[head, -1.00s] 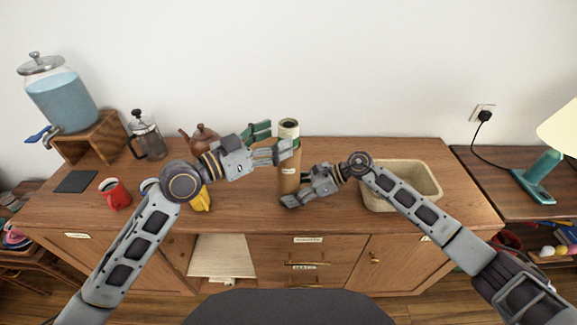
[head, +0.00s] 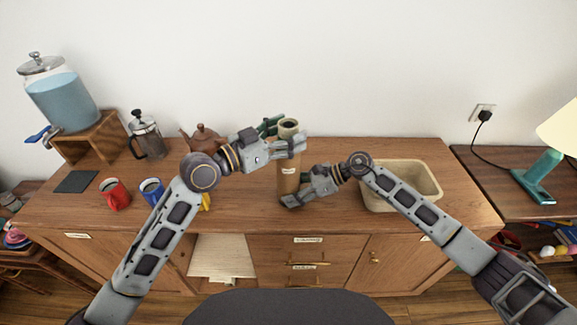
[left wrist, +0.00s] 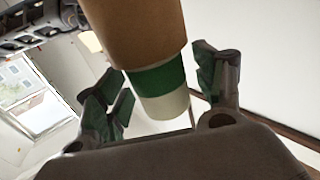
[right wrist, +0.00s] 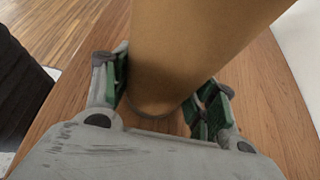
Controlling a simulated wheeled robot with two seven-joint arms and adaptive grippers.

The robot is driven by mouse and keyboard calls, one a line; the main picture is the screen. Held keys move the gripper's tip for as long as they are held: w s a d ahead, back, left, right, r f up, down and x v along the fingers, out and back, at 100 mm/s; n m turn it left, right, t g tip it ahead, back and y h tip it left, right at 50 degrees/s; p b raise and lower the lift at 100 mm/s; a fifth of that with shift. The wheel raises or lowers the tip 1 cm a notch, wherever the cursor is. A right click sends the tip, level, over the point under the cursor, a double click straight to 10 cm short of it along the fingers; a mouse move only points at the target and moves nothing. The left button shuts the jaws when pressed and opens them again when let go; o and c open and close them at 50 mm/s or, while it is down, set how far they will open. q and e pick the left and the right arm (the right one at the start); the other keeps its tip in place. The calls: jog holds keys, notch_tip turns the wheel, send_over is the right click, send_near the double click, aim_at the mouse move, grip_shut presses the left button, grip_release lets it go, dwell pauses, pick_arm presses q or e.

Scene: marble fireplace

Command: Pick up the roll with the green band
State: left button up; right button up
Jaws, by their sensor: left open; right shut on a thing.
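The roll (head: 288,182) is a tall brown tube with a pale top, standing upright over the wooden cabinet top. Its green band (left wrist: 160,77) shows in the left wrist view, between brown body and pale end. My right gripper (head: 297,193) is shut on the lower part of the roll, which also fills the right wrist view (right wrist: 190,45). My left gripper (head: 285,138) is open at the upper part of the roll, with its fingers on both sides of it. In the head view the left fingers hide most of the band.
A beige bin (head: 402,205) stands right, behind my right arm. To the left are a red mug (head: 115,194), a blue mug (head: 152,191), a brown teapot (head: 203,138), a French press (head: 147,138) and a drink dispenser (head: 62,100). Something yellow (head: 207,201) is mostly hidden by my left arm.

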pick_arm(q)
jog(key=c, duration=1.5)
notch_tip(320, 180, up, 28)
dwell(0.9)
dwell(0.4)
pick_arm(e)
jog(key=o, duration=0.9)
jog(key=shift+d, duration=0.1)
